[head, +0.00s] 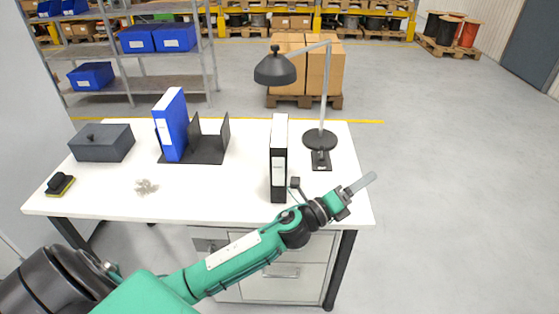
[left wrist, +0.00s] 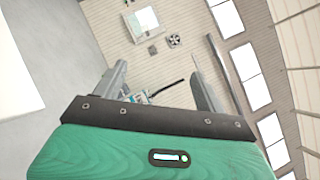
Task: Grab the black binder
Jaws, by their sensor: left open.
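The black binder (head: 279,160), with a white label on its spine, stands upright near the right front of the white desk in the head view. My left arm reaches across in front of the desk. My left gripper (head: 362,184) is to the right of the binder, near the desk's right front edge, pointing up and right, away from the binder. In the left wrist view the left gripper (left wrist: 162,92) has its two fingers wide apart with nothing held between them. The binder cannot be made out in that view. My right gripper is not in view.
On the white desk (head: 230,195) are a blue binder (head: 171,125) in a black holder (head: 208,150), a dark box (head: 103,145), a brush (head: 60,185), a small pile of clips (head: 145,187) and a black stapler (head: 321,160). A desk lamp (head: 324,90) stands behind the black binder.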

